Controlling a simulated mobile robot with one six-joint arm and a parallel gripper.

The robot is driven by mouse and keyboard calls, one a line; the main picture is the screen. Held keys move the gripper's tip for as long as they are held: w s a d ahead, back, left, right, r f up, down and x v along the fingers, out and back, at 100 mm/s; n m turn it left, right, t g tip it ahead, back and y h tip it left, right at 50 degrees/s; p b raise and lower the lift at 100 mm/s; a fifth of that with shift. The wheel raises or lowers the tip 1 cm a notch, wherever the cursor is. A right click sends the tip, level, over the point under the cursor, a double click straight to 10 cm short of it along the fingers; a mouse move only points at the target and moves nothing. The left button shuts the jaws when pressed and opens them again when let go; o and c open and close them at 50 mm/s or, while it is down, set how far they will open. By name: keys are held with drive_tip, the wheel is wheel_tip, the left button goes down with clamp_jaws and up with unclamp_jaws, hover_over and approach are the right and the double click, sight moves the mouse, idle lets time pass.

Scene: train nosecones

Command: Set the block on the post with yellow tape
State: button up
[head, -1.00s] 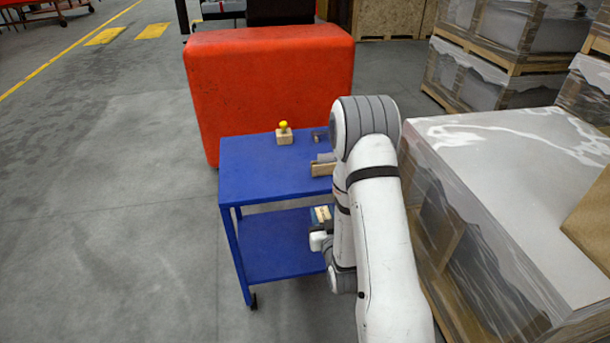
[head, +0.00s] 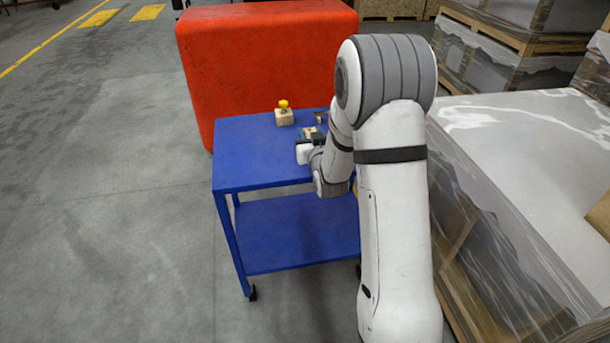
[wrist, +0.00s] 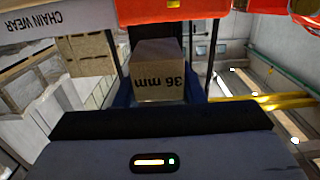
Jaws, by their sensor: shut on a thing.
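My gripper (head: 309,137) is shut on a wooden block (wrist: 160,88) marked "36 mm", which shows upside down between the jaws in the wrist view. In the head view the gripper and a small tan part of the block are over the blue cart's top shelf (head: 240,165). The post with yellow tape (head: 284,104) stands upright on a small wooden base (head: 284,117) at the back of the shelf. The gripper is apart from it, to the right and nearer to me. The post cannot be made out in the wrist view.
A small grey-brown fixture (head: 321,117) shows partly behind my gripper; my arm hides the shelf's right side. A big red bin (head: 260,65) stands behind the cart. Wrapped pallets (head: 510,150) stand at the right. The shelf's left part and the floor left are clear.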

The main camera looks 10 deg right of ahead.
drive_tip(key=f, duration=0.4)
drive_tip(key=shift+w+f, duration=0.15)
drive_tip(key=shift+w, duration=0.05)
drive_tip(key=shift+s+d+f, duration=0.1)
drive_tip(key=shift+f, duration=2.45)
drive_tip(key=shift+f, duration=0.15)
drive_tip(key=o, duration=1.1)
drive_tip(key=shift+c, duration=0.2)
